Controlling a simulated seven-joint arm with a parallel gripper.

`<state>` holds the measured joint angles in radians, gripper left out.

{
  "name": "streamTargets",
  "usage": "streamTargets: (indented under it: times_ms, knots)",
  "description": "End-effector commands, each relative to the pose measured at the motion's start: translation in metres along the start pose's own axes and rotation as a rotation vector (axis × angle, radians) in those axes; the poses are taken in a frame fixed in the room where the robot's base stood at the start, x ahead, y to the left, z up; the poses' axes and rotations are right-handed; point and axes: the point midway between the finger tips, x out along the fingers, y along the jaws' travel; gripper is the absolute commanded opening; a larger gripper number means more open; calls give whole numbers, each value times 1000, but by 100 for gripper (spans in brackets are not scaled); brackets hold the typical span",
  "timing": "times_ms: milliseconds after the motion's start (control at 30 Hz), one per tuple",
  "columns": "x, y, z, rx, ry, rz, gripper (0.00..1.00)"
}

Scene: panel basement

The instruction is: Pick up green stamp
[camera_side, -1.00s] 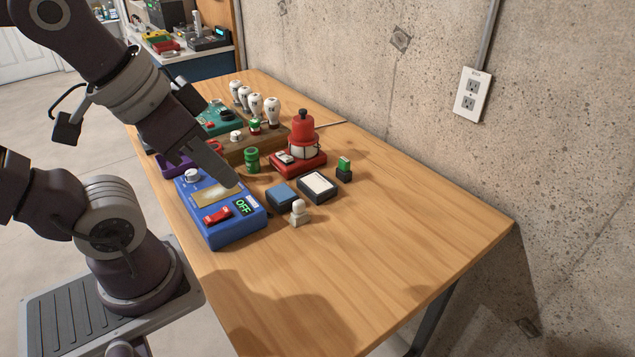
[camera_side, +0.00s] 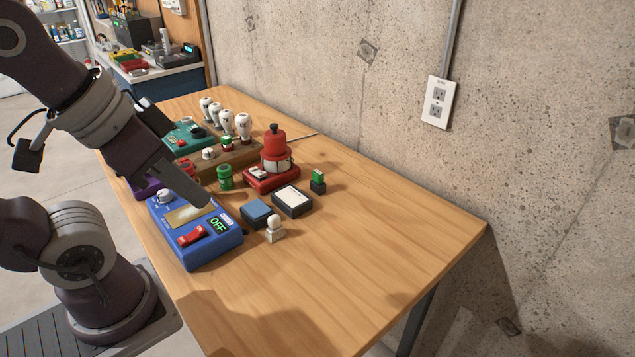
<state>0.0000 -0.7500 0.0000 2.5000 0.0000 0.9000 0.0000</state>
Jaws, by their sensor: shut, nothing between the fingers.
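A small block with a green top and a dark base (camera_side: 318,181), which looks like the green stamp, stands upright on the wooden table, right of the red device. A green cylinder (camera_side: 225,178) stands left of that device. My gripper (camera_side: 204,202) is over the blue box with the OFF display (camera_side: 200,243), to the left of the green-topped block and apart from it. Its fingers look shut, and I see nothing held. The fingers are seen edge-on, so the gap between them is hidden.
The table's right and front parts are clear. A concrete wall (camera_side: 400,60) runs behind.

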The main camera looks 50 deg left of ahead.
Motion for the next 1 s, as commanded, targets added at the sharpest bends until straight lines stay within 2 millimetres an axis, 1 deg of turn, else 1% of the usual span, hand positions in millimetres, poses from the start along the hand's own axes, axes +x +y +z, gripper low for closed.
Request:
streamTargets:
  times_ms: [167, 267, 300, 367, 400, 433, 667, 733, 767, 833, 867, 900, 967, 1000]
  knots:
    - [0, 0, 0, 0, 0, 0, 0]
    - [0, 0, 0, 0, 0, 0, 18]
    - [0, 0, 0, 0, 0, 0, 26]
    - [0, 0, 0, 0, 0, 0, 37]
    - [0, 0, 0, 0, 0, 0, 45]
    - [0, 0, 0, 0, 0, 0, 49]
    - [0, 0, 0, 0, 0, 0, 49]
    - [0, 0, -4, -14, -5, 2, 49]
    - [-1, 0, -9, -35, -13, 6, 49]
    - [-1, -2, -33, -132, -50, 19, 49]
    - [0, -4, -48, -194, -73, 26, 49]
    - [4, -8, -72, -294, -108, 33, 49]
    - [17, -19, -111, -462, -164, 34, 49]
    - [30, -28, -135, -574, -200, 28, 49]
